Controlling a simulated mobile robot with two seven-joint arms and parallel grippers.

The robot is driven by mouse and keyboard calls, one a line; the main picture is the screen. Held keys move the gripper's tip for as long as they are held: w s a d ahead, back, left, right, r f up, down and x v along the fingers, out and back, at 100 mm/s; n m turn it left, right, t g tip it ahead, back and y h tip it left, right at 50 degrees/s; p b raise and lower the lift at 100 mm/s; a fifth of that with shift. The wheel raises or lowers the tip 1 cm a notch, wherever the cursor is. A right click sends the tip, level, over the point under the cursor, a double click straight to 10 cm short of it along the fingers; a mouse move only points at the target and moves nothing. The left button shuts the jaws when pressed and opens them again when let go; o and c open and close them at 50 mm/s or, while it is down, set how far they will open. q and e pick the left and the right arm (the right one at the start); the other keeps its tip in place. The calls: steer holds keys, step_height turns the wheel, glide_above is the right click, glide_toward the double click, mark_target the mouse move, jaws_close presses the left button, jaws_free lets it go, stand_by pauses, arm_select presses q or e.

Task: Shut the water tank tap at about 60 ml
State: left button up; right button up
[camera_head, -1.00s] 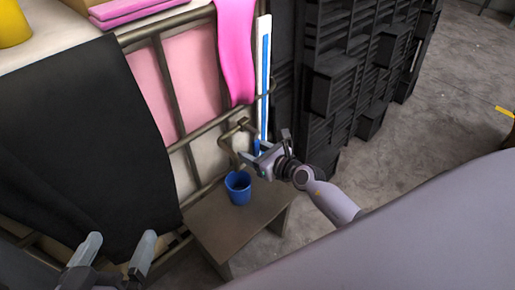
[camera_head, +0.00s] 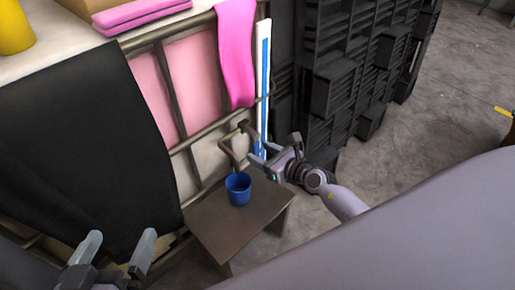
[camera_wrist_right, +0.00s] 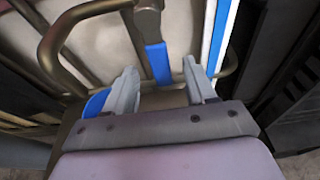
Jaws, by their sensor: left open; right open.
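The brass tap pipe (camera_head: 228,150) bends out from the tank frame above a blue cup (camera_head: 238,190) on a small brown table (camera_head: 215,238). In the right wrist view, the tap's blue handle (camera_wrist_right: 157,62) hangs between my right gripper's fingers (camera_wrist_right: 159,76). The fingers are open, and the handle looks a little beyond them. Part of the cup (camera_wrist_right: 95,103) shows left of the fingers. In the head view, my right gripper (camera_head: 263,154) is just right of the spout. The water level in the cup cannot be read. My left gripper (camera_head: 121,242) is open and empty at lower left.
A white and blue vertical strip (camera_head: 263,80) stands right behind the tap. Black crates (camera_head: 345,75) stack to the right. A pink cloth (camera_head: 236,50) and a black cloth (camera_head: 85,150) hang over the frame.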

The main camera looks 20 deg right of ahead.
steer(key=p+v, duration=0.2)
steer(key=v, duration=0.4)
steer(key=shift+w+r, duration=0.1)
steer(key=shift+r, duration=0.1)
stand_by(0.4)
